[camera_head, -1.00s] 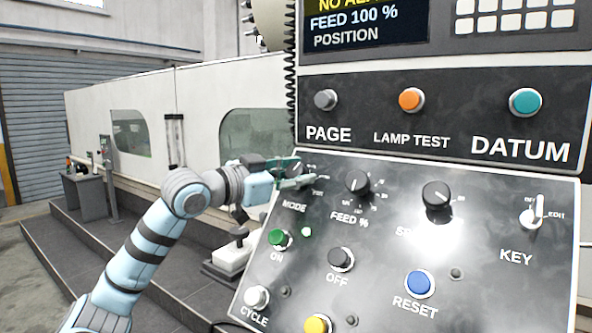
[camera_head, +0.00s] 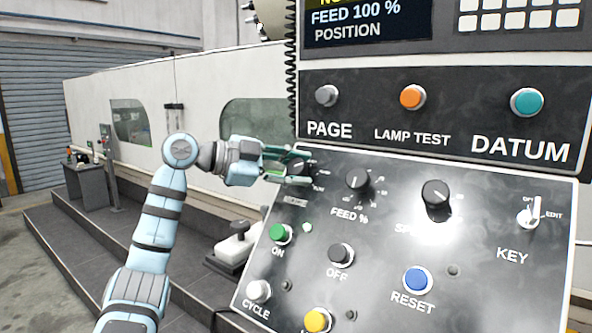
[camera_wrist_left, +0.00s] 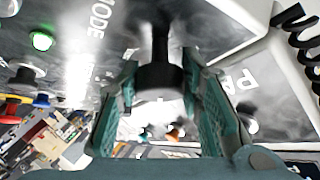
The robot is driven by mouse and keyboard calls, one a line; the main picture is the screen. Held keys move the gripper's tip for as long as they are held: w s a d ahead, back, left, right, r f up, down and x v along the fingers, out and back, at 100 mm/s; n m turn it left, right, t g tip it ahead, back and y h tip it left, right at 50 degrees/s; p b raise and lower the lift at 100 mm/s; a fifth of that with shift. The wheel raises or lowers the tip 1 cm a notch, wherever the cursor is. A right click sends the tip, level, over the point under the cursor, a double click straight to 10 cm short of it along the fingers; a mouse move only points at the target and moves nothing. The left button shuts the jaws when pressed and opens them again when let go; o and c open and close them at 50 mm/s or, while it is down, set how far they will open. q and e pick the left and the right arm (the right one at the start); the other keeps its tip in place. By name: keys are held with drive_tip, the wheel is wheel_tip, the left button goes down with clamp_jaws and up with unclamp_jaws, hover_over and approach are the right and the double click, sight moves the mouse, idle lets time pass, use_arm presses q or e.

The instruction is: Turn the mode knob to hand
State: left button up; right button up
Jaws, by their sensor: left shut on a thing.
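The mode knob (camera_head: 298,167) is a small dark knob at the upper left of the sloping control panel (camera_head: 390,250), partly hidden by my fingers. My left gripper (camera_head: 300,169) reaches in from the left, with one finger above the knob and one below it. In the left wrist view the black knob (camera_wrist_left: 160,78) sits between the two green fingers (camera_wrist_left: 160,100), which are shut on it. The MODE label (camera_wrist_left: 101,32) shows there, left of the knob. The knob's pointer and the mode marks are too small or hidden to read. My right gripper is not in view.
The feed knob (camera_head: 358,181) is just right of the mode knob, and the green ON button (camera_head: 280,234) is below it. A lit green lamp (camera_wrist_left: 41,41) shows in the wrist view. A coiled cable (camera_head: 291,80) hangs at the panel's left edge.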

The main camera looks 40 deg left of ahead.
sight(289, 168)
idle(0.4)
use_arm(q)
drive_tip(key=o, duration=1.2)
drive_tip(key=shift+c, duration=0.2)
drive_tip(key=v, duration=0.7)
drive_tip(key=shift+s+a, duration=0.15)
